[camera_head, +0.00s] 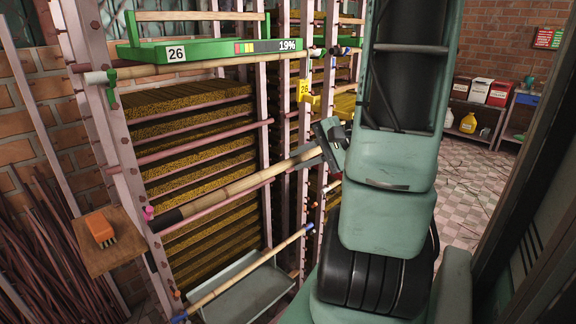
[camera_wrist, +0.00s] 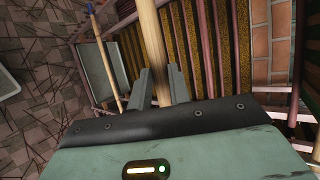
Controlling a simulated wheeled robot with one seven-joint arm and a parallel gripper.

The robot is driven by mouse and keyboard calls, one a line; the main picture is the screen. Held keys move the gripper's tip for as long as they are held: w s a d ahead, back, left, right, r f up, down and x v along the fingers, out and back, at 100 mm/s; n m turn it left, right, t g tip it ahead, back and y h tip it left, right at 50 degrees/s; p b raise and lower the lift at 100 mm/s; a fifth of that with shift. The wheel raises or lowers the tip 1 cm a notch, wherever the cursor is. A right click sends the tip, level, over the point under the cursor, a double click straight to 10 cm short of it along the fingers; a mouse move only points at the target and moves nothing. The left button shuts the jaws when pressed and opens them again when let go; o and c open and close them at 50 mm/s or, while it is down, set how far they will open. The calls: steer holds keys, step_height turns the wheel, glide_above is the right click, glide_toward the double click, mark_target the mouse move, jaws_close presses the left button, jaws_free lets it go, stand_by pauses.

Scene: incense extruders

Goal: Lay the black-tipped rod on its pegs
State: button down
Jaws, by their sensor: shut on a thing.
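The black-tipped rod (camera_head: 232,187) is a tan bamboo pole slanting across the front of the rack. Its black end (camera_head: 167,219) is at the lower left, close to a pink peg (camera_head: 149,212) on the left post; I cannot tell whether they touch. My gripper (camera_head: 322,148) is shut on the rod near its right end. In the wrist view the rod (camera_wrist: 152,45) runs between my two fingers (camera_wrist: 162,85). The rod's right end and any peg there are hidden behind my gripper and arm.
The rack holds stacked brown incense layers (camera_head: 195,150). A pale-ended rod (camera_head: 215,63) and a green tray (camera_head: 210,48) are above. A blue-ended rod (camera_head: 245,268) lies below, over a grey tray (camera_head: 250,290). An orange brush (camera_head: 100,228) sits on a small left shelf.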

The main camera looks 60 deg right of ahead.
steer(key=shift+s+a+b, duration=0.2)
steer(key=shift+s+b, duration=0.25)
steer(key=shift+s, duration=0.25)
steer(key=s+a+r, duration=0.1)
steer(key=s+a, duration=0.1)
steer(key=s, duration=0.6)
steer(key=s+a+r+b, duration=0.1)
steer(key=s+a+r, duration=0.1)
steer(key=s, duration=0.7)
steer(key=shift+s+b, duration=0.2)
steer(key=shift+b, duration=0.1)
steer(key=shift+f, duration=0.1)
stand_by(0.6)
stand_by(0.7)
